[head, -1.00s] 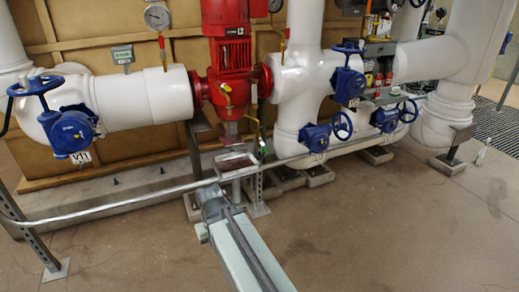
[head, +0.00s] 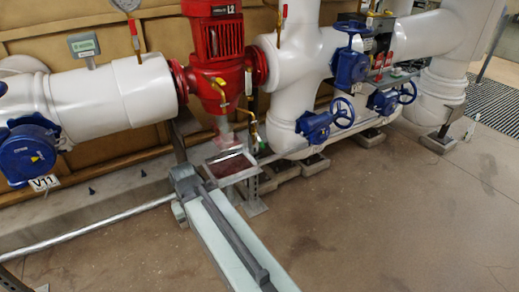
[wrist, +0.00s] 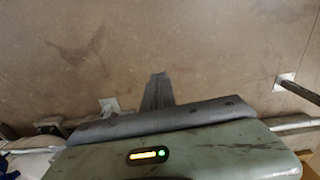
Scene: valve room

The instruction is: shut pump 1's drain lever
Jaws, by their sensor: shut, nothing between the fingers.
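A red pump (head: 214,62) stands between white pipes in the head view. Its dark plate seems to read L2; no pump number is legible. A small yellow valve (head: 219,90) sits low on the pump's front. Another yellow valve (head: 252,125) hangs at the pump's lower right, beside a grey drain tray (head: 212,161). Which one is the drain lever, and how its handle is turned, I cannot tell. My gripper (wrist: 158,80) shows in the wrist view as narrow grey fingers, shut and empty, over bare floor. It is not clearly seen in the head view.
Blue handwheel valves stand left (head: 28,150) and right (head: 318,124) of the pump. A metal rail (head: 105,221) runs low along the floor at left. Brown floor (head: 380,220) is free at right. A floor grating (head: 495,103) lies far right.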

